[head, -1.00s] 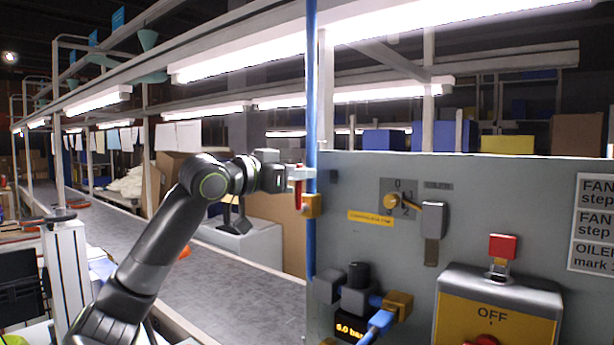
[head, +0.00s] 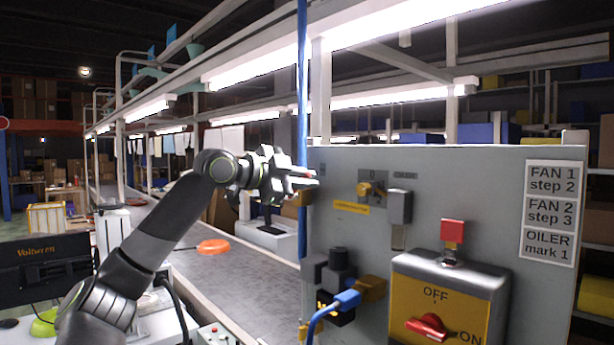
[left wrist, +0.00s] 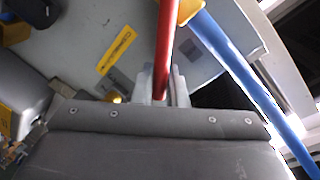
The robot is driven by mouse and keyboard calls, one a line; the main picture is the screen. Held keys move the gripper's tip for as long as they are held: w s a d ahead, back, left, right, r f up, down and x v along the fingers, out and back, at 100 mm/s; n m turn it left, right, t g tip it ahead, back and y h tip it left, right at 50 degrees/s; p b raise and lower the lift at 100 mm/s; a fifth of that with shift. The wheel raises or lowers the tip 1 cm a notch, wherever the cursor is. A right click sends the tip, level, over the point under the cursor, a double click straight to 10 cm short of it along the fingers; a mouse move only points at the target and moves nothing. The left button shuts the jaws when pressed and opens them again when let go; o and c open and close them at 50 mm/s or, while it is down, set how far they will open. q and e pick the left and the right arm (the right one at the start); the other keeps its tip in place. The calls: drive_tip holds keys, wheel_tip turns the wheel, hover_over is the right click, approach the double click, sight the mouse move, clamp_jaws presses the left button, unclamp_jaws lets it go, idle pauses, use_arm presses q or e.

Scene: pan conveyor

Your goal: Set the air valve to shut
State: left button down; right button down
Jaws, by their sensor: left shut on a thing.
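The air valve has a brass body (head: 305,197) on the vertical blue pipe (head: 302,100) at the panel's left edge. Its red lever (head: 299,173) shows only as a short piece among the fingers in the head view. My left gripper (head: 304,181) is shut on this lever. In the left wrist view the red lever (left wrist: 165,45) runs from the brass body (left wrist: 188,9) down between the fingers (left wrist: 163,85). There it lies at a slant to the blue pipe (left wrist: 240,70), not in line with it. My right gripper is not in view.
The grey panel (head: 470,195) carries a yellow selector (head: 366,189), a blue-hosed regulator (head: 338,275) and a yellow switch box (head: 440,320) with a red knob. The conveyor (head: 215,275) runs behind my left arm, with an orange pan (head: 213,247) on it.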

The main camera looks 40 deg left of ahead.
use_arm(q)
drive_tip(key=shift+d+f+m+y, duration=0.35)
drive_tip(key=shift+f+m, duration=0.25)
drive_tip(key=shift+m, duration=0.3)
drive_tip(key=shift+d+f+m+y, duration=0.2)
drive_tip(key=shift+f+m+y, duration=0.2)
drive_tip(key=shift+f+m, duration=0.6)
drive_tip(key=shift+d+f+m+y, duration=0.3)
drive_tip(key=shift+f+m, duration=0.4)
drive_tip(key=shift+m, duration=0.6)
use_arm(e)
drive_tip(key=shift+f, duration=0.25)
use_arm(q)
drive_tip(key=shift+a, duration=0.1)
drive_tip(key=c, duration=1.5)
unclamp_jaws()
drive_tip(key=shift+c, duration=0.2)
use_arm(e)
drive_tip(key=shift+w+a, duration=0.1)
